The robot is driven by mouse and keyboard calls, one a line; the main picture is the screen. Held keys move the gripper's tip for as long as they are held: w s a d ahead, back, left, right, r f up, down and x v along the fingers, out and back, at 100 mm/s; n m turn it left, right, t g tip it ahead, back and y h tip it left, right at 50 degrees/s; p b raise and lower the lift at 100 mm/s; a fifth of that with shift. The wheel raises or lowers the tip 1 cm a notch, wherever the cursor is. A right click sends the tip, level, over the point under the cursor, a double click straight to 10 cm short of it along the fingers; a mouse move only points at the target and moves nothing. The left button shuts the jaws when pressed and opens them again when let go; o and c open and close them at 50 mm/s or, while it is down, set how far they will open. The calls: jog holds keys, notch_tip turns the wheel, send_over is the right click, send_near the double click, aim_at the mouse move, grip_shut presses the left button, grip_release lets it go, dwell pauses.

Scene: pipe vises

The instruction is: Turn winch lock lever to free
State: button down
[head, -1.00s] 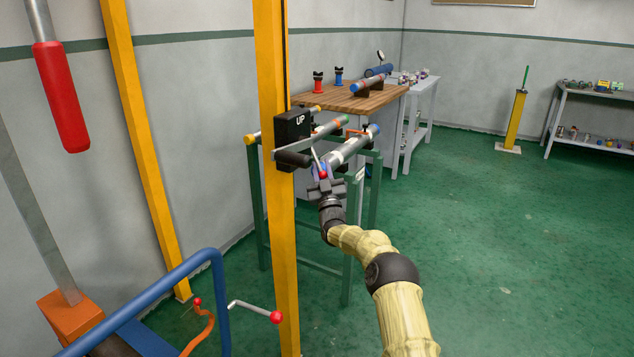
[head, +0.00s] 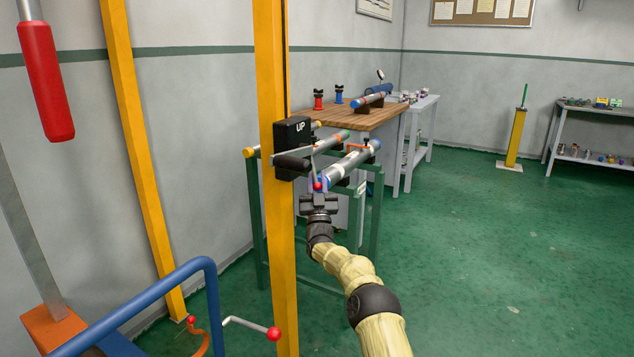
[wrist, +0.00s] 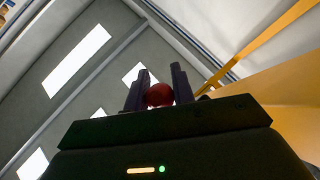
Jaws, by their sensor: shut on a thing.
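The winch lock lever (head: 314,165) is a thin grey rod with a red ball knob (head: 317,186) at its lower end. My gripper (head: 318,193) is at the knob, just right of the post. In the wrist view, the red knob (wrist: 159,95) sits between the two dark fingers of my gripper (wrist: 159,88), which are shut on it. The lever's pivot is not clearly visible.
Pipes (head: 345,167) on a green stand lie close behind my gripper. A blue rail (head: 130,308) and a red-knobbed crank (head: 250,327) are at lower left. The green floor at right is open.

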jog(key=c, duration=1.2)
grip_release()
jog(key=shift+s+f, duration=0.1)
jog(key=shift+f, duration=0.05)
jog(key=p+v, duration=0.2)
jog(key=v, duration=1.5)
